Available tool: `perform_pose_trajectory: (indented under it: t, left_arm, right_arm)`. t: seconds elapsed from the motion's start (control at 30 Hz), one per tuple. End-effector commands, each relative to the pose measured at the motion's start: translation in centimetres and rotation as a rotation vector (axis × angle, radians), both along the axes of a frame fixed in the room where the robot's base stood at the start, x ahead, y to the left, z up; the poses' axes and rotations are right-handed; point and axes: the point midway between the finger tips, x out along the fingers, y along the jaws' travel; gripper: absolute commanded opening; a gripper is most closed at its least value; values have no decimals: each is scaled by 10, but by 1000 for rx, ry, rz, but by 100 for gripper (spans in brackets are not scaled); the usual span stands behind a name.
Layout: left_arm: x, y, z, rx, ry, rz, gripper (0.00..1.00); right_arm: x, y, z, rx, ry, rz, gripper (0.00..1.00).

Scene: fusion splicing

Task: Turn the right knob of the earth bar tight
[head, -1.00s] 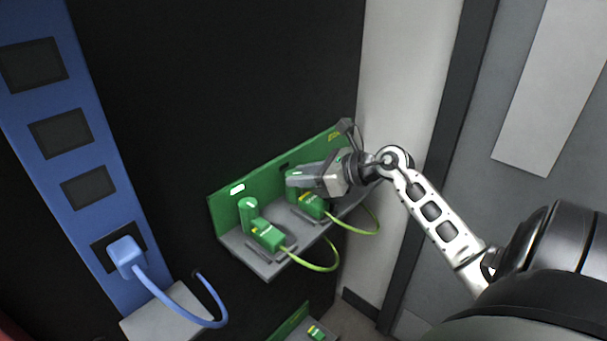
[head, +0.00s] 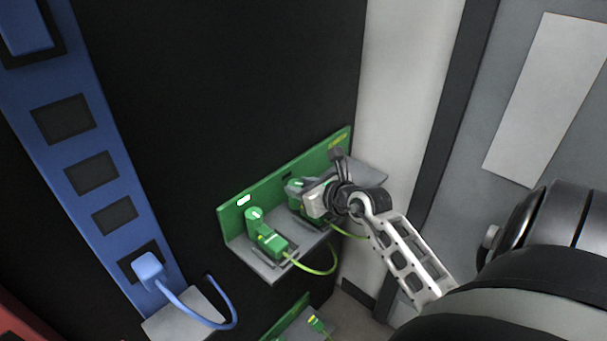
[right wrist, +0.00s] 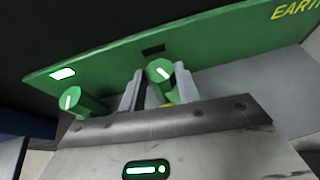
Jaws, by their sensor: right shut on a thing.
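The green earth bar (head: 233,220) is fixed on the dark panel above a grey shelf. Its left knob (head: 254,214) stands free, and its white mark shows in the right wrist view (right wrist: 72,100). The right knob (right wrist: 160,72) is between the two fingers of my right gripper (right wrist: 158,92), which is shut on it. Its white mark is slanted. In the head view my right gripper (head: 304,196) covers part of the right knob (head: 293,187) and most of the right plug below. My left gripper is not in view.
A green plug (head: 272,245) with a yellow-green cable (head: 322,270) sits below the left knob. A blue bar (head: 92,172) with square sockets and a blue plug (head: 148,267) stands at left. A second green bar (head: 288,316) is lower down. A pale wall is at right.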

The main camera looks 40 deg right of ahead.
Motion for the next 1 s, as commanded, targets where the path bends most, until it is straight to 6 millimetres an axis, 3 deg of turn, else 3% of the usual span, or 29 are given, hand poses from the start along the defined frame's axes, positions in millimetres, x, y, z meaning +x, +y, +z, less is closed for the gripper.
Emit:
perform_pose_trajectory:
  t: [0.4,0.93,0.97,1.0]
  left_arm:
    - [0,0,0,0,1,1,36]
    - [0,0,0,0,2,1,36]
    - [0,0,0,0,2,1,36]
    - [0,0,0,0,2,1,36]
  right_arm:
    - [1,5,0,6,-3,-203,9]
    - [1,5,0,-1,-1,-230,9]
    - [1,5,0,-1,-1,-230,35]
    - [1,5,0,-1,-1,-230,46]
